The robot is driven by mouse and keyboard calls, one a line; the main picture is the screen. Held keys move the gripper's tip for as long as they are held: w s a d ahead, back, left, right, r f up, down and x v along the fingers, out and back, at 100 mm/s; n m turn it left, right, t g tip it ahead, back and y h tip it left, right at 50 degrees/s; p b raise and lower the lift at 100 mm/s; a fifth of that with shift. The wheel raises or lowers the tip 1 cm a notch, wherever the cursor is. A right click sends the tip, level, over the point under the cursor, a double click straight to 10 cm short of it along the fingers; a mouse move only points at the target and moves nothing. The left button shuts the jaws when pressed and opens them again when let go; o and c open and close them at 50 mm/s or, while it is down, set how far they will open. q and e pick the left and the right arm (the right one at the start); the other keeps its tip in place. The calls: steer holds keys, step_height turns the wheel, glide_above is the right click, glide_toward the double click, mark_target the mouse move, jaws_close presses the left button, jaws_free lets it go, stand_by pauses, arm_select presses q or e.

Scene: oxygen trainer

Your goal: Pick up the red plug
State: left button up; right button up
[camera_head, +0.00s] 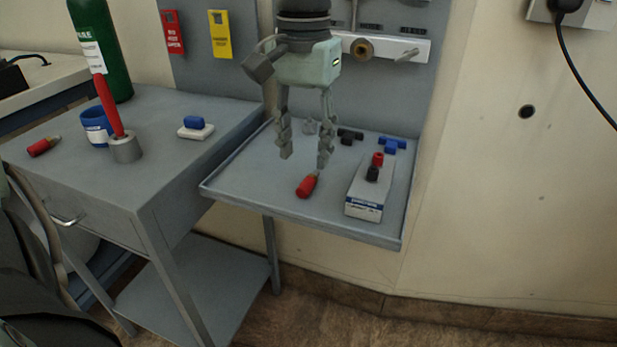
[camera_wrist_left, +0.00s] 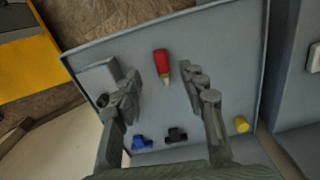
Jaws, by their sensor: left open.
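A red plug (camera_head: 307,185) with a pale tip lies on the grey tray (camera_head: 225,187), near its middle front. It also shows in the left wrist view (camera_wrist_left: 161,62), just beyond and between the spread fingers. My left gripper (camera_head: 305,157) points down above the tray, just behind the plug in the head view. It is open, and nothing shows between its fingers. A second red plug (camera_head: 44,146) lies on the cart at the left. My right gripper is in neither view.
A white box (camera_head: 365,202) with red and black knobs stands right of the plug. Black (camera_head: 350,136) and blue (camera_head: 391,145) fittings lie behind. A yellow piece (camera_wrist_left: 242,124) shows in the wrist view. The tray has a raised rim. The cart (camera_head: 165,165) adjoins it.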

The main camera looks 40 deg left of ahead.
mark_target(305, 183)
arm_select(q)
steer(key=shift+s+f, duration=0.1)
steer(key=shift+f, duration=0.8)
steer(key=f, duration=0.1)
steer(key=f+b, duration=0.1)
steer(key=f, duration=0.1)
steer(key=shift+w+a+f, duration=0.1)
steer(key=shift+w+f, duration=0.1)
steer(key=shift+f, duration=0.7)
jaws_close()
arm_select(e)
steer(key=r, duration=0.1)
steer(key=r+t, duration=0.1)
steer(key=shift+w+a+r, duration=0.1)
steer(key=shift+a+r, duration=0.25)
arm_select(q)
steer(key=shift+w, duration=0.1)
